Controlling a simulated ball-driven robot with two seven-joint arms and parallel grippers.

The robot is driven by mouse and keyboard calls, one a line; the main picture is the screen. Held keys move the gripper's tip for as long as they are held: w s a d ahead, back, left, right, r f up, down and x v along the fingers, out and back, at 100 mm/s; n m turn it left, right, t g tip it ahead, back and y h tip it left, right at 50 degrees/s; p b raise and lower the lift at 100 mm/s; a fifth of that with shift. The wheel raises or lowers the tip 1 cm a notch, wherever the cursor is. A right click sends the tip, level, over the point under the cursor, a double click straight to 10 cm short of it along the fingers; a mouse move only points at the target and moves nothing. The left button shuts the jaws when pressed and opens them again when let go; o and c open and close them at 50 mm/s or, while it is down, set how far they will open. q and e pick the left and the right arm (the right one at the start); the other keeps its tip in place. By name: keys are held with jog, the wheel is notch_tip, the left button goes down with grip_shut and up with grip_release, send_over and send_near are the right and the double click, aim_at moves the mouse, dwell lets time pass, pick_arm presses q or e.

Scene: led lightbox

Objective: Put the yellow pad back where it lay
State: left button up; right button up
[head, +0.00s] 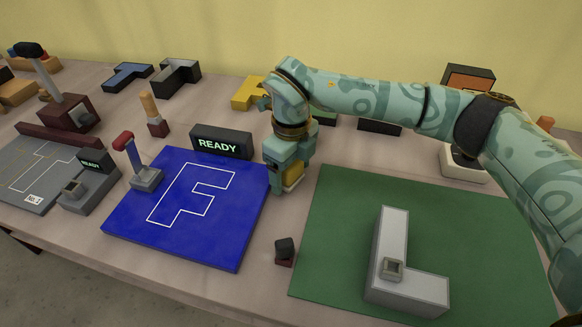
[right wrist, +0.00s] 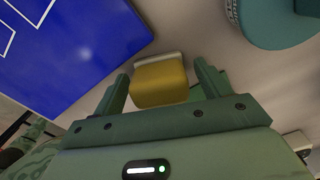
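The yellow pad (right wrist: 160,84) is a small block with a pale edge on its far side. In the right wrist view it sits between the two fingers of my right gripper (right wrist: 165,82), with a narrow gap at the right finger. In the head view, the right gripper (head: 290,188) points down, low over the table between the blue panel and the green mat. Part of the pad shows yellow there (head: 293,175), the rest hidden by the gripper. The right gripper looks open around the pad. I cannot tell whether the pad touches the table. My left gripper is not in view.
The blue panel (head: 225,225) with a white F outline lies left of the gripper, a READY display (head: 221,142) behind it. The green mat (head: 345,210) carries a grey L-shaped block (head: 390,240). A small dark block (head: 284,250) stands in front. A yellow block (head: 247,93) lies behind.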

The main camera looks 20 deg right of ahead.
jog(key=shift+r, duration=0.1)
notch_tip(320, 180, up, 12)
jog(key=p, duration=0.3)
jog(key=shift+r+p, duration=0.1)
jog(key=shift+p, duration=0.3)
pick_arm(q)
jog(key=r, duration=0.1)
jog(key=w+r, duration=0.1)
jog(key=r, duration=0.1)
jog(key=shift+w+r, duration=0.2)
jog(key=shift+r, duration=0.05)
